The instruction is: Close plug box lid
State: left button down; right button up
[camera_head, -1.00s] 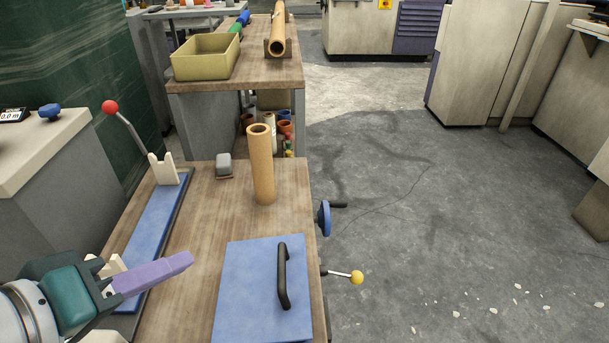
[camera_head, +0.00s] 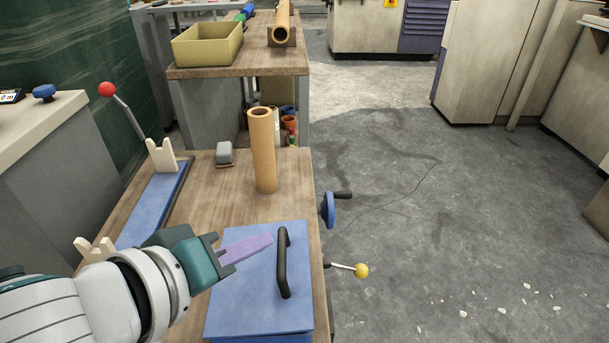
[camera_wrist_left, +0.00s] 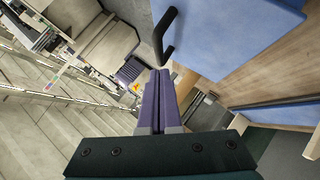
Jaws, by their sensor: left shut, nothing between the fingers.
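The plug box lid (camera_head: 250,300) is a flat blue panel with a black bar handle (camera_head: 283,264) near its right side. It lies at the front of the wooden table; I cannot tell from the head view whether it is fully down. My left gripper (camera_head: 268,240) has purple fingers, pressed together with nothing between them. In the head view its tips appear over the lid, just left of the handle. In the left wrist view the shut fingers (camera_wrist_left: 160,75) point toward the handle (camera_wrist_left: 163,35), with the blue lid (camera_wrist_left: 235,30) at upper right. My right gripper does not show.
A brown cardboard tube (camera_head: 263,150) stands upright behind the lid. A blue rail (camera_head: 155,205) with pale notched holders runs along the left. A blue handwheel (camera_head: 328,210) and a yellow-knobbed lever (camera_head: 361,271) stick out at the table's right edge.

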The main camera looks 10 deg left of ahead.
pick_arm(q)
jog(key=shift+w+d+f, duration=0.1)
jog(key=shift+d+f, duration=0.3)
jog(key=shift+f, duration=0.1)
jog(key=shift+d+p, duration=0.15)
jog(key=shift+p, duration=0.25)
jog(key=shift+w+d+f+y, duration=0.15)
jog(key=shift+d+f+y, duration=0.05)
jog(key=shift+d+y, duration=0.1)
jog(key=shift+d+f+m+g+y+p, duration=0.15)
jog(key=shift+f+m+g+y+p, duration=0.15)
jog(key=shift+f+m+p, duration=0.1)
